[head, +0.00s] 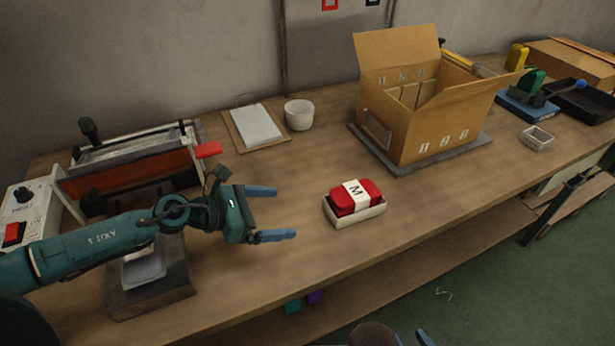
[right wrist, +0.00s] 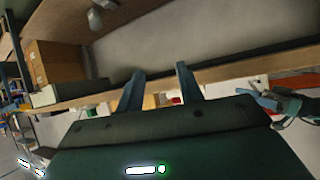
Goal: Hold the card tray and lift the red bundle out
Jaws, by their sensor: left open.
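The red bundle (head: 343,202), with a white band marked M, sits in the pale card tray (head: 366,214) near the front edge of the bench. My left gripper (head: 277,213) is open and empty, to the left of the tray and apart from it, with its fingers pointing right. My right gripper shows in the right wrist view (right wrist: 160,70) with its two blue fingers apart and nothing seen between them. In the head view only a small part of the right arm shows at the bottom edge, below the tray.
An open cardboard box (head: 425,128) stands on a grey mat behind the tray. A heat sealer (head: 130,170) and a scale (head: 152,285) are at the left. A clipboard (head: 255,127) and a white cup (head: 299,115) are at the back. Bare bench surrounds the tray.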

